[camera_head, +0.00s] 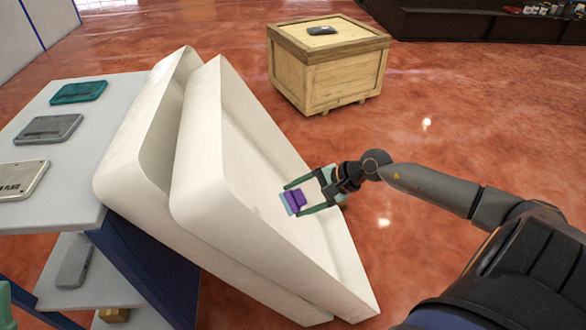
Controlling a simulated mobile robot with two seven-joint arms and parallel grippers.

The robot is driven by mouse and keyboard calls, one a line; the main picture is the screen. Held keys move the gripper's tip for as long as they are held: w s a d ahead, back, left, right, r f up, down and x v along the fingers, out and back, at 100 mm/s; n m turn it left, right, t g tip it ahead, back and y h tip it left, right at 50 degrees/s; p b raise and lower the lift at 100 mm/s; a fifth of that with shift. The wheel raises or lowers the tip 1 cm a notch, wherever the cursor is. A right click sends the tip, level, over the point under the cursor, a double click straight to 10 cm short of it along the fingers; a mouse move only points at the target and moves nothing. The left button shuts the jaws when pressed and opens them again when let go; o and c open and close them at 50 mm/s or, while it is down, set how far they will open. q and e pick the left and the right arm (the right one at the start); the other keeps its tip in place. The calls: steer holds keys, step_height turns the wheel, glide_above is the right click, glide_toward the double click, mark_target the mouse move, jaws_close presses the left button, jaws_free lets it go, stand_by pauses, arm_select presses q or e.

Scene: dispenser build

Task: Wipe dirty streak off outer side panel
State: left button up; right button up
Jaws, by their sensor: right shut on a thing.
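Two large white panels lean side by side against the shelf. The outer side panel (208,190) is the right one, a shallow tray-like shell with raised edges, tilted back. My right gripper (292,203) comes in from the right. It is shut on a small purple and light blue block (294,200), which looks like a sponge. The block is at the inner face of the outer panel, near its middle right. I cannot tell whether it touches the surface. I cannot make out a dirty streak; the gripper and block hide part of the face.
A grey shelf (28,205) with several flat plates stands at the left. A wooden crate (345,85) with a small dark object (322,30) on top stands behind the panels. A dark display shelf (470,22) is at the back right. The reddish floor right of the crate is clear.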

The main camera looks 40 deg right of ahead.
mark_target(286, 209)
steer(key=a+f, duration=0.1)
steer(key=w+a+f+b, duration=0.1)
steer(key=a, duration=0.1)
steer(key=shift+a, duration=0.25)
steer(key=shift+w+a+f+b, duration=0.3)
steer(key=shift+a+f, duration=0.25)
steer(key=shift+a, duration=0.25)
steer(key=shift+w+a+f+b, duration=0.35)
steer(key=shift+a+f, duration=0.1)
steer(key=shift+a, duration=0.25)
steer(key=shift+w+d+f+b, duration=0.15)
steer(key=shift+w+d+b, duration=0.3)
steer(key=shift+w+b, duration=0.5)
steer(key=shift+w+d+b, duration=0.45)
steer(key=shift+w+b, duration=0.35)
steer(key=shift+b, duration=0.15)
steer(key=shift+a, duration=0.1)
